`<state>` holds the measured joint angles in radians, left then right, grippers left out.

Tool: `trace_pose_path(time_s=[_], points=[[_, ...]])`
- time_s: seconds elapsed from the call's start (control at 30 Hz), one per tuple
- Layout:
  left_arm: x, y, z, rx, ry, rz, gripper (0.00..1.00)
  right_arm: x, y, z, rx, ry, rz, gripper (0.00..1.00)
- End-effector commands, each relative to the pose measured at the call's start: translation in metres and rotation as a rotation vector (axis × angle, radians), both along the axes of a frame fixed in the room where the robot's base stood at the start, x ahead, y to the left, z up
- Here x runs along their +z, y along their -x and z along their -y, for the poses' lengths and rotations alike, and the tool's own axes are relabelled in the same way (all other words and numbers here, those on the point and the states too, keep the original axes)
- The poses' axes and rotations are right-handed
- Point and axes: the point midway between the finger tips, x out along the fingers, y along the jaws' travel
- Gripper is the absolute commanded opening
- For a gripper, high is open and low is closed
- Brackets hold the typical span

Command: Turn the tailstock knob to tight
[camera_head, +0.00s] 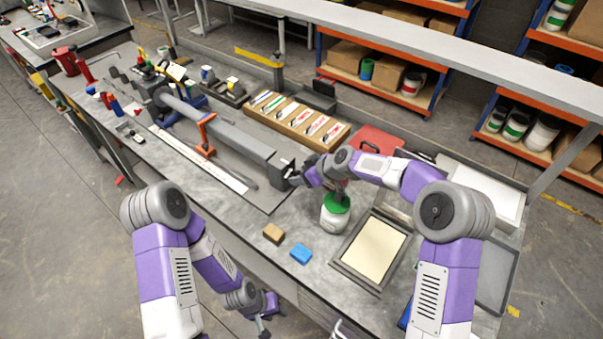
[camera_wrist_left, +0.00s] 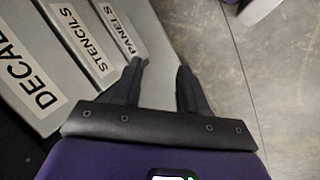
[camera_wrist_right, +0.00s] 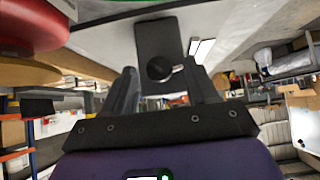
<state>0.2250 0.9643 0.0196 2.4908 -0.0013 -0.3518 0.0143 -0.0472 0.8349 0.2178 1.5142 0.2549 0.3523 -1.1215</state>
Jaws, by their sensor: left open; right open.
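The tailstock (camera_head: 282,163) is the grey block at the near right end of the long frame fixture on the bench. In the right wrist view its dark plate (camera_wrist_right: 155,35) carries a round black knob (camera_wrist_right: 160,68) with a small light pointer to its right. My right gripper (camera_head: 293,181) is at that end of the fixture, open, its fingers either side of the knob in its wrist view; I cannot tell whether they touch it. In the head view the knob is too small or hidden to make out. My left gripper (camera_head: 268,314) is open and empty, low beside the bench front.
A white jar with a green lid (camera_head: 335,212) stands just below my right wrist. A tan block (camera_head: 273,234), a blue sponge (camera_head: 301,253) and a framed panel (camera_head: 344,262) lie near the front edge. Labelled drawers (camera_wrist_left: 60,60) are close to my left gripper.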

Motion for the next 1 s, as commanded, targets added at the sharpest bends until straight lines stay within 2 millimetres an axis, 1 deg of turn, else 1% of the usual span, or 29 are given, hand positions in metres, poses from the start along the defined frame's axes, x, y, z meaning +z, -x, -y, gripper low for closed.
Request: trace_pose_path(time_s=[0.1,0.37,0.47,0.73,1.0], points=[[0.0003,-0.0001,0.0001,0.000,0.000,0.000,0.43,-0.0052,-0.0028,-0.0041,-0.001,0.000,0.000,0.58],[0.0003,-0.0001,0.0001,0.000,0.000,0.000,0.43,-0.0059,-0.0036,-0.0045,-0.001,0.001,0.001,0.58],[0.0003,-0.0001,0.0001,0.000,0.000,0.000,0.43,-0.0058,-0.0035,-0.0045,-0.001,0.000,0.001,0.44],[0.0003,0.0000,0.0001,0.000,0.000,0.000,0.43,-0.0059,-0.0033,-0.0045,-0.001,0.000,0.001,0.03],[-0.0021,0.0000,0.0001,0.000,0.000,0.000,0.43,-0.0063,-0.0043,-0.0038,-0.001,-0.019,-0.027,0.03]])
